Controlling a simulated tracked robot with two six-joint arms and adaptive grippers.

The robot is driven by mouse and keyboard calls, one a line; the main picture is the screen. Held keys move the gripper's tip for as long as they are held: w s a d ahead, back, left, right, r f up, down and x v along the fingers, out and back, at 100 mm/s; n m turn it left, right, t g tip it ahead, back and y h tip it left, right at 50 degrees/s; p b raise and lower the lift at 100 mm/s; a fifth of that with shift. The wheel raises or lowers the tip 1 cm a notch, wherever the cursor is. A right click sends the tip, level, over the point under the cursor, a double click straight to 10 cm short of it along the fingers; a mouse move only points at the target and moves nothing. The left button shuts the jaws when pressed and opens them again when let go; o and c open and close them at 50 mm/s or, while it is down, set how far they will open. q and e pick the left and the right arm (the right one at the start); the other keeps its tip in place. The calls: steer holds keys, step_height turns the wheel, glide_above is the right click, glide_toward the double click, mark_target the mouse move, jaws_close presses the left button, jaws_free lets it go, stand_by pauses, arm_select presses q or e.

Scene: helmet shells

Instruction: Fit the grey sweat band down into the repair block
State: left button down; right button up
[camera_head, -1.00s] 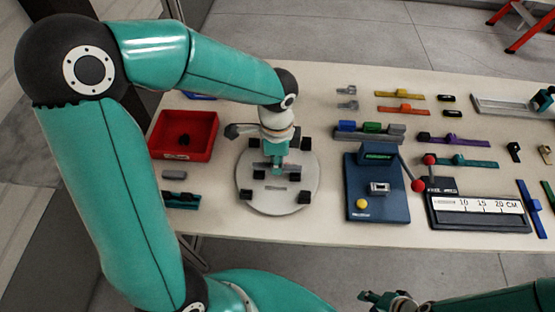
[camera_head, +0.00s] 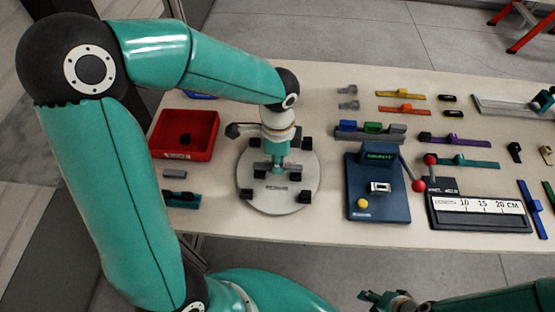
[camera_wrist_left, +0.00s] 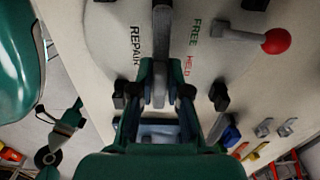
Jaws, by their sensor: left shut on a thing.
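My left gripper (camera_head: 278,167) points down over the round grey plate (camera_head: 250,196), near its middle. In the left wrist view the left gripper (camera_wrist_left: 160,92) is shut on the grey sweat band (camera_wrist_left: 161,45), a narrow grey bar running away between the fingers. The repair block cannot be made out clearly; the fingers hide much of the plate's middle, so I cannot tell whether the band is seated. My right gripper (camera_head: 383,298) is at the bottom edge, away from the table; its opening is unclear.
Several black blocks stand around the plate. A lever with a red knob (camera_wrist_left: 276,41) lies beside the FREE and HELD lettering. A red tray (camera_head: 212,130) is to the left. A blue fixture (camera_head: 378,207) and a length gauge (camera_head: 480,219) stand to the right.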

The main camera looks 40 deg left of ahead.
arm_select(q)
steer(key=shift+f+b, duration=0.95)
steer(key=shift+f, duration=0.15)
stand_by(0.4)
steer(key=c, duration=1.1)
jaws_free()
steer(key=shift+o, duration=0.2)
steer(key=shift+r, duration=0.1)
step_height(320, 180, up, 12)
steer(key=shift+f, duration=0.15)
